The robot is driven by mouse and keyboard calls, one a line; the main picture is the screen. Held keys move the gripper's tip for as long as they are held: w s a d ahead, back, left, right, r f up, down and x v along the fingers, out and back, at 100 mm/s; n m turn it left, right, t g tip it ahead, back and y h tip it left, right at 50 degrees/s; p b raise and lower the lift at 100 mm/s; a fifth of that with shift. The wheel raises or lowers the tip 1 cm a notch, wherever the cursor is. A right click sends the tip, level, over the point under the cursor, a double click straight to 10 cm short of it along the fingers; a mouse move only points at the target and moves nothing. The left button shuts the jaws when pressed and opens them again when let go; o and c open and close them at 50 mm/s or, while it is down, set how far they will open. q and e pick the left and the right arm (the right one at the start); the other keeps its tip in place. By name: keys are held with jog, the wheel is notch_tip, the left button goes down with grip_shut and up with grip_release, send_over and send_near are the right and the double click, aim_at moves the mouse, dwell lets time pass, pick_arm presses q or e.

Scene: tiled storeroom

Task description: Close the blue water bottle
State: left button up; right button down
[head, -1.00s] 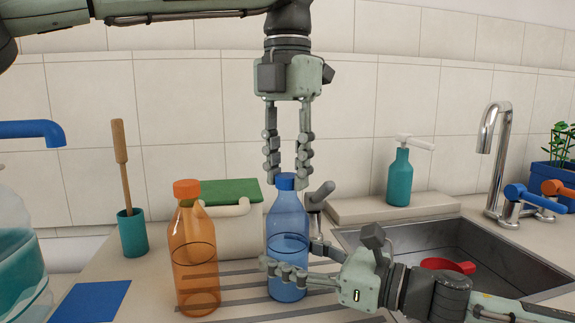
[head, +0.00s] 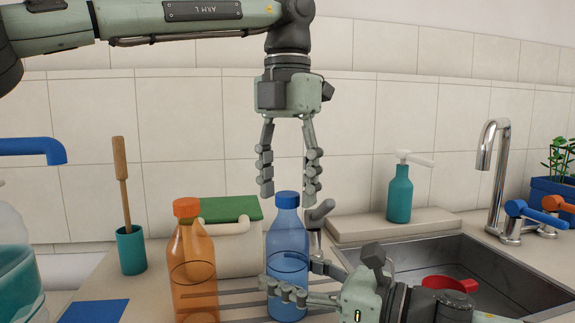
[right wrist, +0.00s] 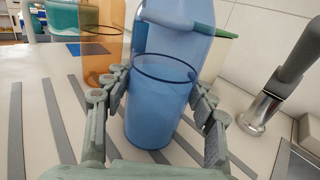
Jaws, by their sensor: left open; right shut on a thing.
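The blue water bottle (head: 287,250) stands upright on the grooved counter, with a blue cap (head: 287,200) on its neck. It also shows in the right wrist view (right wrist: 160,115), where its top is out of frame. My right gripper (head: 300,285) is shut around the bottle's lower body, with fingers on both sides in the right wrist view. My left gripper (head: 289,192) is open, pointing down just above the cap, with its fingertips spread to either side. It holds nothing.
An orange bottle (head: 192,265) with an orange cap stands to the left. A cup with a wooden-handled brush (head: 131,250), a white container with a green top (head: 230,209), and a sink (head: 480,265) with a red scoop (head: 450,284) surround the area. A teal soap dispenser (head: 400,192) stands behind the sink.

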pick_arm(q)
notch_tip(320, 180, up, 12)
dwell(0.4)
jog(key=shift+f, duration=0.1)
pick_arm(e)
jog(key=shift+c, duration=2.3)
grip_release()
jog(key=shift+d, duration=0.1)
jog(key=v, duration=1)
jog(key=shift+d+f, duration=0.1)
jog(key=shift+v, duration=0.85)
jog(key=shift+s, duration=0.1)
pick_arm(q)
jog(key=shift+d+f, duration=0.1)
